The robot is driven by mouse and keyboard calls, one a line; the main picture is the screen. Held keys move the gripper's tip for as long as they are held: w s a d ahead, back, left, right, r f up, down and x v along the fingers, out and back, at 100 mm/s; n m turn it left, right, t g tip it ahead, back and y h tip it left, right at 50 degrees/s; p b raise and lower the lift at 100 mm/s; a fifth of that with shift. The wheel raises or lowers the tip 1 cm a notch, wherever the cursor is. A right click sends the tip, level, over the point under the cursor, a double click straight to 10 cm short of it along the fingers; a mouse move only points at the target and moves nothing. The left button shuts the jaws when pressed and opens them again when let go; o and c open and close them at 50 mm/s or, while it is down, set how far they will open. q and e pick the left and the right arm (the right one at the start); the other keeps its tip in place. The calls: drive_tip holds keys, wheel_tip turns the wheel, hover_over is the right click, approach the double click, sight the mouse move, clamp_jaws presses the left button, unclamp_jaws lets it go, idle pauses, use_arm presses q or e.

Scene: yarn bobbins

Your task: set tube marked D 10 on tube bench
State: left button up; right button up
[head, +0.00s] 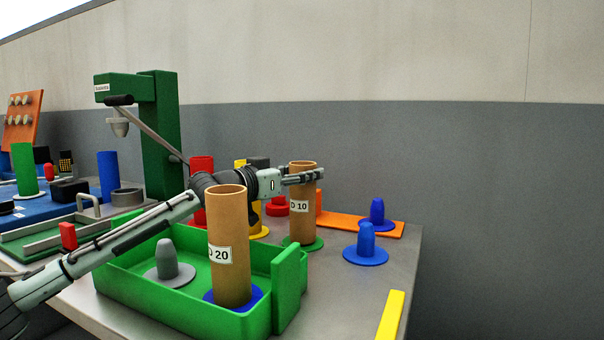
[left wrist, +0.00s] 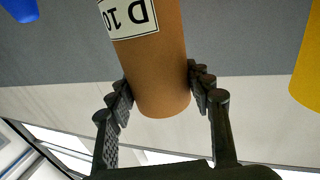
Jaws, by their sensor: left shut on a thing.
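The brown tube marked D 10 (head: 301,228) stands upright on a green round base (head: 315,244), behind the green tray's right end. My left gripper (head: 304,177) is shut on this tube near its top. In the left wrist view the D 10 tube (left wrist: 157,75) sits between the two fingers (left wrist: 160,90), its label upside down. A second brown tube, marked D 20 (head: 229,280), stands on a blue base in the green tray (head: 160,294). I cannot tell which surface is the tube bench. My right gripper is out of view.
A grey peg (head: 167,262) stands in the tray. Blue pegs (head: 366,242) and (head: 377,212) are at the right, the rear one by an orange plate (head: 392,229). A yellow bar (head: 391,314) lies at the front right edge. A green press (head: 160,130) stands behind my arm.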

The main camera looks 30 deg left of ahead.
use_arm(q)
drive_tip(key=shift+f, duration=0.3)
drive_tip(key=o, duration=1.5)
drive_tip(key=shift+c, duration=0.2)
drive_tip(key=v, duration=0.7)
drive_tip(key=shift+s, duration=0.25)
